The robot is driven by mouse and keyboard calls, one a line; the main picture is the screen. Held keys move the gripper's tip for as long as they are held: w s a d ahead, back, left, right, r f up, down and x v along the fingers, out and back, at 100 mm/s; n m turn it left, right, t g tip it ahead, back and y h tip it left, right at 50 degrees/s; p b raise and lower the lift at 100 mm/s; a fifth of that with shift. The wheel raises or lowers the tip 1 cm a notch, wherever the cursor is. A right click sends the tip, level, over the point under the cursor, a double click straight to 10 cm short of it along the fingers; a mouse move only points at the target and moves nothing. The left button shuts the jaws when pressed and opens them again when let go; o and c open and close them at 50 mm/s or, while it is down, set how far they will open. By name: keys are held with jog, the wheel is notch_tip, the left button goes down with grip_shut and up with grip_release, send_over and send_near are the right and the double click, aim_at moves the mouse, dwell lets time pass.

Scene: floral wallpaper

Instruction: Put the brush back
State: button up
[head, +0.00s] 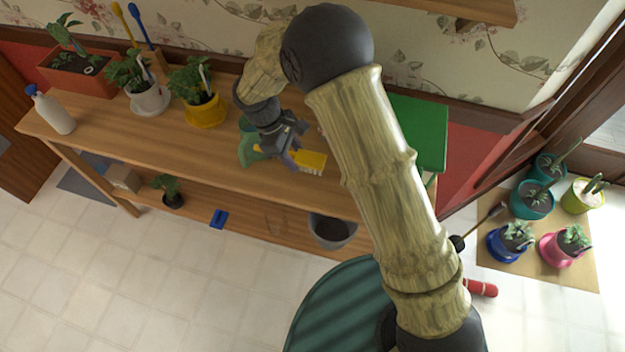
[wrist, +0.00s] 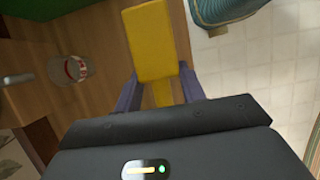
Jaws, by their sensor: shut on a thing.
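In the head view the brush (head: 310,161) has a yellow body with pale bristles pointing down. My gripper (head: 289,155) is shut on it above the wooden table (head: 225,145), near its front edge. In the wrist view the yellow brush (wrist: 152,42) sticks out ahead between the two purple-grey fingers of my gripper (wrist: 160,94). I cannot tell whether the brush touches the tabletop. My arm hides part of the table's right side.
Potted plants, a white bottle (head: 53,110) and a planter (head: 80,75) stand left. A dark bucket (head: 332,231) and a blue item (head: 218,218) are on the lower shelf.

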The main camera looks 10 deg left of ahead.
jog(key=shift+s, duration=0.1)
jog(key=shift+f, duration=0.45)
notch_tip(320, 180, down, 5)
jog(key=shift+a+f+p, duration=0.1)
jog(key=shift+a+p, duration=0.05)
jog(key=shift+p, duration=0.55)
jog(key=shift+d, duration=0.2)
jog(key=shift+f, duration=0.1)
jog(key=shift+f, duration=0.3)
jog(key=shift+a+f+p, duration=0.1)
jog(key=shift+f+p, duration=0.35)
jog(key=shift+f, duration=1.05)
